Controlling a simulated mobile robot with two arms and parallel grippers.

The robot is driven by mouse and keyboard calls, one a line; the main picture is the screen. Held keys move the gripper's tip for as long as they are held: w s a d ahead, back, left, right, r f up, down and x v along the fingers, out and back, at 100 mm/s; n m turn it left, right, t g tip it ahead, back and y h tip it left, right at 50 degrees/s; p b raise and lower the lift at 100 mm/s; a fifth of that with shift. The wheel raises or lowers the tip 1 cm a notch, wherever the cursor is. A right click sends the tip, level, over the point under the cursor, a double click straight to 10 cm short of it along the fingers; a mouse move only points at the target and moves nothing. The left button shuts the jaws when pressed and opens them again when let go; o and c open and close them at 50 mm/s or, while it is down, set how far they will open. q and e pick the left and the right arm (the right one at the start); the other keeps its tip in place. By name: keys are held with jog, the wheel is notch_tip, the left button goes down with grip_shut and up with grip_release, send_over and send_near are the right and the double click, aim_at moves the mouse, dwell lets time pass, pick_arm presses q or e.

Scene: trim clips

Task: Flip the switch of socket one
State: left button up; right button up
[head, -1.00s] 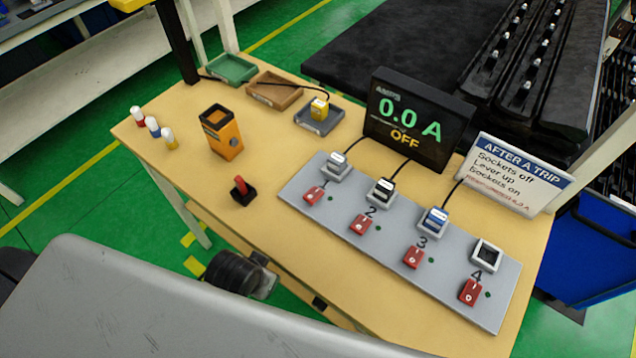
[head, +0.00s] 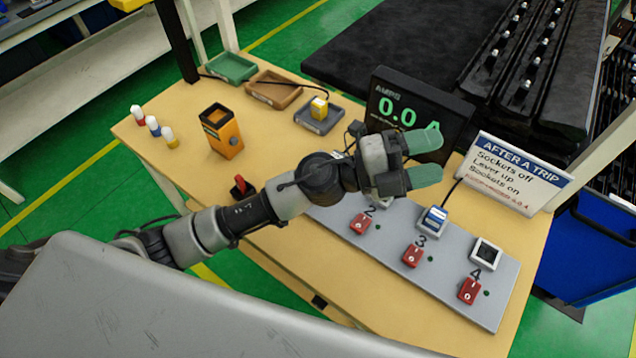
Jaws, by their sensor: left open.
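A grey panel (head: 455,292) lies on the table with a row of sockets, each with a red switch in front. Socket one and its switch, at the panel's left end, are hidden behind my left arm. The red switch of socket two (head: 360,223), of socket three (head: 413,255) and of socket four (head: 470,291) show. Socket three holds a blue plug (head: 435,218); socket four (head: 486,254) is empty. My left gripper (head: 425,160) is open and empty, above the panel in front of the display, with green fingertips pointing right. My right gripper is not in view.
The display (head: 450,122) stands behind the panel, partly covered, showing 0.0. A sign (head: 515,175) stands to its right. A red lever (head: 241,187), an orange meter (head: 221,131), small trays and small bottles are on the table's left part.

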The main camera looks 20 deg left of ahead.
pick_arm(q)
notch_tip(320, 180, down, 10)
jog(key=s+a+m+g+y, duration=0.1)
jog(key=a+m+g+y, duration=0.1)
jog(key=m+g+y, duration=0.75)
jog(key=w+a+f+t+y, duration=0.15)
jog(key=w+a+y, duration=0.3)
jog(key=a, duration=0.45)
jog(key=w+a+f+y, duration=0.3)
jog(key=a+y, duration=0.3)
jog(key=a, duration=0.2)
jog(key=shift+m, duration=0.45)
notch_tip(320, 180, down, 10)
jog(key=p, duration=0.3)
jog(key=shift+s, duration=0.1)
